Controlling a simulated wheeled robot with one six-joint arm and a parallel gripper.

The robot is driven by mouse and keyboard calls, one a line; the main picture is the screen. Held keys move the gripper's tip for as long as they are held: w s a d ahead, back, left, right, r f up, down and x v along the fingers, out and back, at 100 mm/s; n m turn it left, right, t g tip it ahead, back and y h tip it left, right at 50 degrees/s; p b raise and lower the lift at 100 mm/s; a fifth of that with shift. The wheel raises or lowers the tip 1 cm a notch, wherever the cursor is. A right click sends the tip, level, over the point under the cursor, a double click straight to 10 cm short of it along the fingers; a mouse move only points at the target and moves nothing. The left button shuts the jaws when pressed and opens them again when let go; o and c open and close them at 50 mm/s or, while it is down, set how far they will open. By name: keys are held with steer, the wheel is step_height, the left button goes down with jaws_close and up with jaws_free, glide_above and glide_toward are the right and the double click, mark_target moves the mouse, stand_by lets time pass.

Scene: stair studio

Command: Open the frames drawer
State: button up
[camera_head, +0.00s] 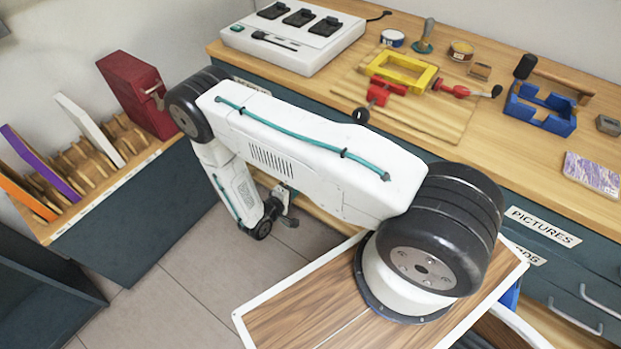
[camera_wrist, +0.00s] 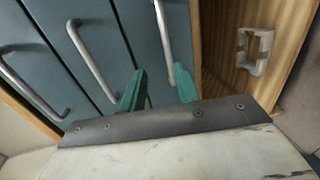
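In the wrist view, my gripper (camera_wrist: 158,88) has two green fingers standing apart with nothing clamped between them. The fingers point at a blue-grey drawer front. Its metal handle (camera_wrist: 164,35) runs toward the gap between the fingertips; I cannot tell whether they touch it. Two more drawer handles, a middle one (camera_wrist: 92,60) and a left one (camera_wrist: 35,90), lie to the left. These drawers look closed. I cannot read a frames label; in the head view my arm hides most of that cabinet front, and the fingers are not clear there.
The wooden workbench (camera_head: 435,135) carries a white charger box (camera_head: 293,38), a yellow frame (camera_head: 402,72), a red clamp (camera_head: 378,92) and a blue holder (camera_head: 540,110). A red box (camera_head: 135,92) stands on the left cabinet. A wooden panel (camera_wrist: 235,85) bounds the drawers at right.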

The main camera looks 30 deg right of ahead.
steer(key=f+x, duration=0.1)
steer(key=x, duration=0.7)
steer(key=shift+s, duration=0.2)
steer(key=shift+a+f, duration=0.1)
steer(key=shift+f, duration=0.05)
steer(key=shift+c, duration=0.2)
jaws_close()
